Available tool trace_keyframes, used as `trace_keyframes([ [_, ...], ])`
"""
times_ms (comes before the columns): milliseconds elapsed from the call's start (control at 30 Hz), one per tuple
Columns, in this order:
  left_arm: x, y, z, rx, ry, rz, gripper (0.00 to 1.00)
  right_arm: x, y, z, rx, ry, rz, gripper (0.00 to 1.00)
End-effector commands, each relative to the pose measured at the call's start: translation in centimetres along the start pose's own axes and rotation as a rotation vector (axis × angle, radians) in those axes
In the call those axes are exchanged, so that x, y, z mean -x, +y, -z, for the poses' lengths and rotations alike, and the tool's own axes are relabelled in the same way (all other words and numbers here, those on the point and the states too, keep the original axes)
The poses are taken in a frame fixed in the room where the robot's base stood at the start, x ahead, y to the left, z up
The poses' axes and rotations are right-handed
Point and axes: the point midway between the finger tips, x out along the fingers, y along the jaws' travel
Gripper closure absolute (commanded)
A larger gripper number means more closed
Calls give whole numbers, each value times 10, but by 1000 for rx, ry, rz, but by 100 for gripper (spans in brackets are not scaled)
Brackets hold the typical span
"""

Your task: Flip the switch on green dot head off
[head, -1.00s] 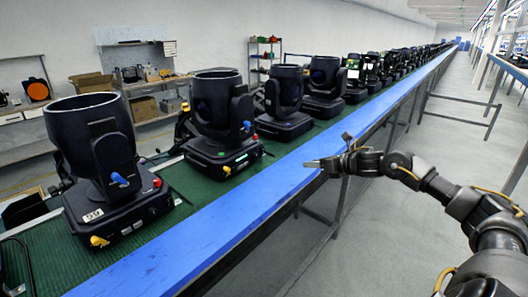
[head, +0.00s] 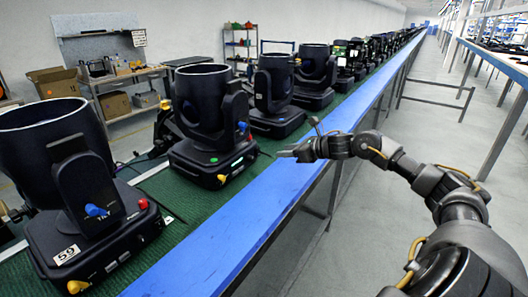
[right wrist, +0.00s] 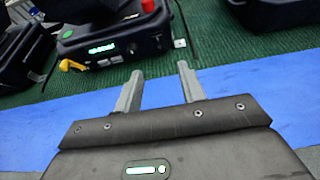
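The green dot head (head: 205,110) is a black moving-head light, second from the front in the head view, with a green dot (head: 214,160) on its base. The base has a lit display, a blue knob on the yoke and an orange plug at its front corner. A base with a lit green display (right wrist: 102,48), a yellow plug and a red part shows at the top of the right wrist view. I cannot make out the switch's position. My right gripper (head: 285,153) is open and empty, over the blue edge, to the right of the head and apart from it. My left gripper is out of view.
A larger head labelled 59 (head: 60,160) stands in front, and several more heads line the green belt behind. The blue rail (head: 245,215) runs along the belt's right side. Shelves with boxes stand at the back left. The aisle at right is clear.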

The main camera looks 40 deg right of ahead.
Motion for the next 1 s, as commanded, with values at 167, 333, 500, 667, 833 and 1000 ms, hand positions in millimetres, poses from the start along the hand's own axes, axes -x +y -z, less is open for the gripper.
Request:
trace_keyframes([
  [167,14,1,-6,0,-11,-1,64,-23,2,-6,-4,-5,-4,60],
  [333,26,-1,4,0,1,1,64,-56,0,-6,-7,-5,-1,60],
  [500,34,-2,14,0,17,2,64,-81,-1,-3,-5,-2,1,60],
  [667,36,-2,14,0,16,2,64,-94,0,-1,-2,-1,1,60],
  [833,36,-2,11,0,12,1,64,-98,-1,0,-1,0,2,60],
  [1000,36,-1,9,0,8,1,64,-98,-1,0,0,0,2,60],
])
